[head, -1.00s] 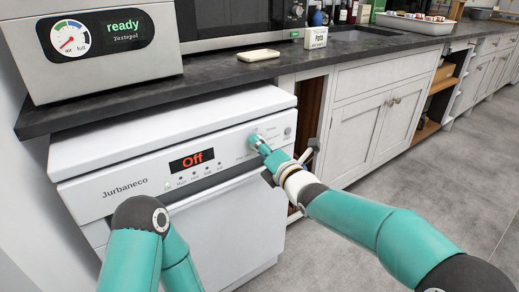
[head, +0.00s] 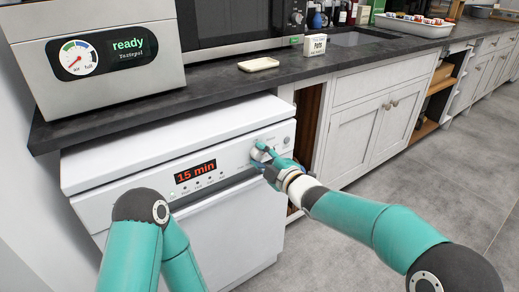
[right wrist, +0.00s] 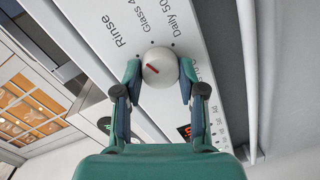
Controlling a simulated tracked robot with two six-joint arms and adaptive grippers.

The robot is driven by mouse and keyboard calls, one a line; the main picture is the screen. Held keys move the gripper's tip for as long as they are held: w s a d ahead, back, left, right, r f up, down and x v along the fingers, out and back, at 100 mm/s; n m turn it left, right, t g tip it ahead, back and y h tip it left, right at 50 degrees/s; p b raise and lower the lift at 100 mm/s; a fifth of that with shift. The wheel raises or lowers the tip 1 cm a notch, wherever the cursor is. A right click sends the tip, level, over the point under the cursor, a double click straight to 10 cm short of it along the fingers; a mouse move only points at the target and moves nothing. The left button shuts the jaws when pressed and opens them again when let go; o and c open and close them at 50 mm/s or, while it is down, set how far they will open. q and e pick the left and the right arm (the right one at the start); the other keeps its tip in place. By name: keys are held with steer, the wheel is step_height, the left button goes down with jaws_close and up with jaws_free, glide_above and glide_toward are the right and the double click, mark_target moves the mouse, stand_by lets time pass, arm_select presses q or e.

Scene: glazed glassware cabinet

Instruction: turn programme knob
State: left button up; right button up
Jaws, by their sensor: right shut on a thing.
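The programme knob (right wrist: 161,68) is a round white dial with a red mark on the dishwasher's front panel. In the right wrist view it sits between the two fingers of my right gripper (right wrist: 159,78), which are shut on its sides. Its red mark points left, roughly to the "Rinse" side of the printed labels. In the head view my right gripper (head: 261,155) is at the panel's right part and partly covers the knob. The dishwasher's display (head: 195,171) reads "15 min" in red. Of my left arm only the upper part shows; its gripper is out of view.
The white dishwasher (head: 225,225) stands under a dark worktop (head: 135,116). On the worktop are a grey metal machine showing "ready" (head: 95,58), a soap dish (head: 258,64) and a small white box (head: 313,45). Cabinets (head: 370,125) and open grey floor lie to the right.

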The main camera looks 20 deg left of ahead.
steer(key=m+p, duration=0.3)
steer(key=m, duration=0.1)
steer(key=shift+w+d+g+p, duration=0.2)
steer(key=shift+g+p, duration=0.1)
steer(key=shift+p, duration=0.1)
steer(key=m+p, duration=0.2)
steer(key=shift+m, duration=0.4)
steer(key=m+y+p, duration=0.1)
steer(key=m+p, duration=0.1)
steer(key=m, duration=0.1)
steer(key=shift+d+g, duration=0.1)
steer(key=shift+g, duration=0.2)
steer(key=m+p, duration=0.1)
steer(key=m, duration=0.1)
steer(key=shift+w+f+m, duration=0.1)
steer(key=shift+m, duration=0.3)
steer(key=m+p, duration=0.1)
steer(key=m, duration=0.1)
steer(key=shift+f+m+y, duration=0.1)
steer(key=shift+m+y, duration=0.2)
steer(key=m, duration=0.2)
steer(key=shift+m, duration=0.3)
steer(key=m, duration=0.3)
steer(key=shift+d+f+y, duration=0.1)
steer(key=shift+f+y, duration=0.05)
steer(key=shift+y, duration=0.15)
steer(key=shift+m, duration=2)
